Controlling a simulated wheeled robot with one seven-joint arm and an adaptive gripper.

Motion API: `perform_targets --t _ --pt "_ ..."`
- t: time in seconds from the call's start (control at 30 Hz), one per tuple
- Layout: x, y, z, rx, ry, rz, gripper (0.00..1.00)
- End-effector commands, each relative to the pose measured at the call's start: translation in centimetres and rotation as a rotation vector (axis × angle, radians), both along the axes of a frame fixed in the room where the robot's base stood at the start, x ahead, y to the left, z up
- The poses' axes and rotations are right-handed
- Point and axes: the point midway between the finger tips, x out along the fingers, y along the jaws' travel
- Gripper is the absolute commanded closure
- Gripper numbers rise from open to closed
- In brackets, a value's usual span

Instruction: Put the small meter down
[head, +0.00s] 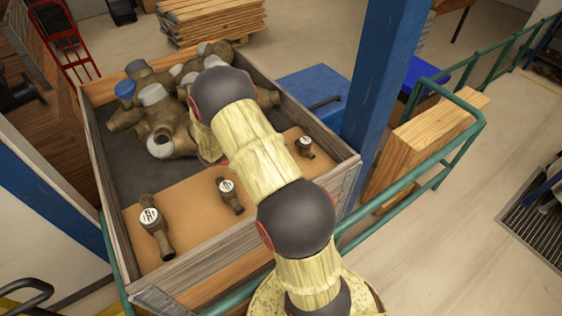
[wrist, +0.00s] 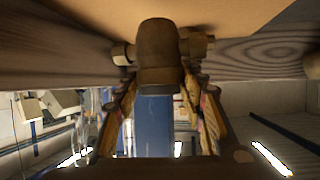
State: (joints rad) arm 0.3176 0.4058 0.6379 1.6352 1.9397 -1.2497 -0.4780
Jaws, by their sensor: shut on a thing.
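In the wrist view, a small brown, brass-like meter (wrist: 159,62) sits between the two fingers of my gripper (wrist: 162,100), which are shut on it. Its rounded body faces the camera, and pipe ends stick out at both sides. A tan board (wrist: 240,16) lies behind it at the top of this view; I cannot tell whether the meter touches it. In the head view, my arm hides the gripper and the held meter. Three small meters with white faces, a left one (head: 154,230), a middle one (head: 229,192) and a right one (head: 305,147), stand on the board (head: 190,222).
The board lies in the near part of a wooden crate (head: 215,255). Larger brass meters (head: 165,125) are heaped at the crate's far side. A blue post (head: 385,90) and a green railing (head: 430,185) stand to the right. Bare board shows between the small meters.

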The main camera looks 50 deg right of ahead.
Motion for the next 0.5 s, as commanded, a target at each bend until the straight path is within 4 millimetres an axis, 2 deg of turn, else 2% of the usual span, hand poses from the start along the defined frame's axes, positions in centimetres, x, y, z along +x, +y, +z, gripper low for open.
perform_targets --t 0.17,0.33,0.5 --pt "0.7 -0.3 -1.0 -0.001 0.000 0.000 1.00" --pt "0.5 -0.2 -3.3 0.000 0.002 0.000 1.00" --pt "0.6 -0.2 -3.7 -0.002 -0.001 0.000 1.00"
